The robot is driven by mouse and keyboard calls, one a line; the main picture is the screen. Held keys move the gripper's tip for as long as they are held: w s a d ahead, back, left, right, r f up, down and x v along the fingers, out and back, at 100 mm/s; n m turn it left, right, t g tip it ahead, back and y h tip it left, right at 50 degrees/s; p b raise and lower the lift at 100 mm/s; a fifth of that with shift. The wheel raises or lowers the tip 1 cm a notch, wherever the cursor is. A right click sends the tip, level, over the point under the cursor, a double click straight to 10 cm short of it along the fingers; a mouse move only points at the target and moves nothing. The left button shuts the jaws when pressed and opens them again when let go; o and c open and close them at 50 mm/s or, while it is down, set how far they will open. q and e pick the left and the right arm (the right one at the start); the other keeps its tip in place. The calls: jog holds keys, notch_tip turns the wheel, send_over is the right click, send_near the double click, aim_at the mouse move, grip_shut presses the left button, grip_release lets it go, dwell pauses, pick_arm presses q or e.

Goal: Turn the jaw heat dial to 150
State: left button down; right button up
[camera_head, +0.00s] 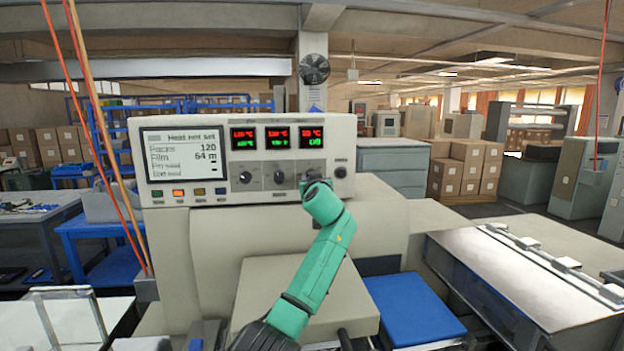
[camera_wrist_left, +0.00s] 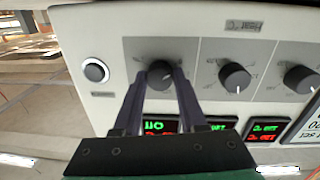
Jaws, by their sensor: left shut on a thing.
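The wrapper's control panel (camera_head: 220,195) faces me, with a row of three dark dials below three red and green displays. My left gripper (camera_head: 314,182) reaches up to the rightmost dial and mostly hides it in the head view. In the left wrist view, which is upside down, the left gripper (camera_wrist_left: 160,80) is shut on that dial (camera_wrist_left: 160,72), one finger on each side. The display (camera_wrist_left: 158,127) at that dial shows green digits like 110, with red digits partly hidden. My right gripper is not in view.
The other two dials, middle (camera_head: 279,177) and left (camera_head: 245,177), are free. A round button (camera_head: 341,172) sits right of the held dial. A screen (camera_head: 183,155) fills the panel's left. A blue pad (camera_head: 412,310) lies below, right of my arm. Orange cables hang at left.

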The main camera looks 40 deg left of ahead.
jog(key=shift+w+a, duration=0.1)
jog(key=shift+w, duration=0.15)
pick_arm(q)
jog(key=shift+m, duration=0.3)
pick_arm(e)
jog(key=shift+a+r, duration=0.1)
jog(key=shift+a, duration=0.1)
pick_arm(q)
jog(key=shift+w+d+m+g+y+p, duration=0.2)
jog(key=shift+m+p, duration=0.85)
jog(key=shift+m, duration=4.4)
jog(key=shift+s+a+m+g+y+p, duration=0.3)
jog(key=shift+m+p, duration=0.8)
jog(key=shift+m, duration=4.4)
jog(key=shift+w+d+m+g+y+p, duration=0.1)
jog(key=shift+w+d+m+g+p, duration=0.6)
jog(key=shift+m, duration=4.75)
pick_arm(e)
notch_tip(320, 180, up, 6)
jog(key=shift+p, duration=0.35)
pick_arm(q)
jog(key=shift+s+a+t, duration=0.3)
jog(key=shift+s+a, duration=0.15)
jog(key=shift+a, duration=0.05)
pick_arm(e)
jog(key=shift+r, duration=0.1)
